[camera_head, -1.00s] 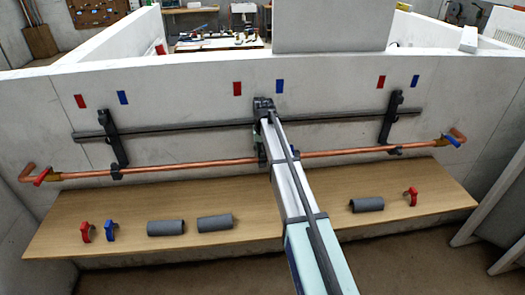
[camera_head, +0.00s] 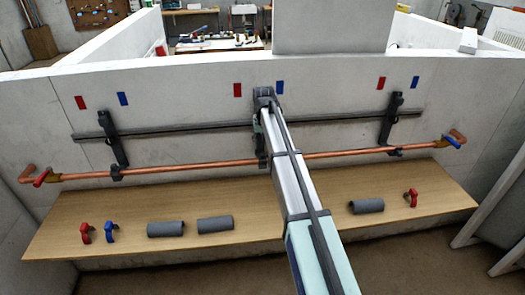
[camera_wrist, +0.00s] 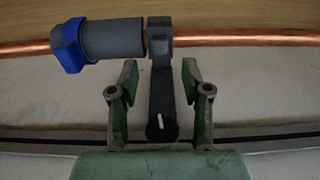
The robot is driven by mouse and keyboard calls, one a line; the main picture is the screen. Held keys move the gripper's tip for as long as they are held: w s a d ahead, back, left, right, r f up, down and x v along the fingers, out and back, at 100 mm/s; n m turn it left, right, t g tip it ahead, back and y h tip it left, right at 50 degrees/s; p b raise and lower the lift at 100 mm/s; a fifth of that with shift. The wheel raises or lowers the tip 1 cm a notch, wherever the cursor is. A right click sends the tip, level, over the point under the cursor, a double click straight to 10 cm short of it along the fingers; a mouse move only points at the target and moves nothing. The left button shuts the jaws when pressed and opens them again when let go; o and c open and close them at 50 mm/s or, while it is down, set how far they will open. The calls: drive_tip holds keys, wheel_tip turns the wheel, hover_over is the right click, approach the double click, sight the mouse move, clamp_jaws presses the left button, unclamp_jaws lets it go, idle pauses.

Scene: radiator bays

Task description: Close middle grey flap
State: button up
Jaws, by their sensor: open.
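The dark grey middle flap (camera_wrist: 162,105) is in the wrist view, a long arm with a white mark near its lower end and a block at the copper pipe (camera_wrist: 250,40). My gripper (camera_wrist: 160,75) is open, with one green finger on each side of this flap. Gaps show between the fingers and the flap, and nothing is gripped. In the head view my gripper (camera_head: 258,123) is at the middle bracket on the wall and mostly hidden by my arm. The flap's exact angle is hard to tell.
A grey sleeve (camera_wrist: 112,40) with a blue clip (camera_wrist: 70,46) is around the pipe beside the flap. Similar left (camera_head: 112,138) and right (camera_head: 391,117) brackets stand along the rail. Sleeves and clips lie on the wooden bench (camera_head: 290,205) below.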

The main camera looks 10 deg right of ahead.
sight(262, 155)
wheel_tip(262, 155, up, 6)
drive_tip(key=shift+s+r, duration=0.2)
drive_tip(key=shift+s, duration=0.2)
drive_tip(key=shift+a, duration=0.1)
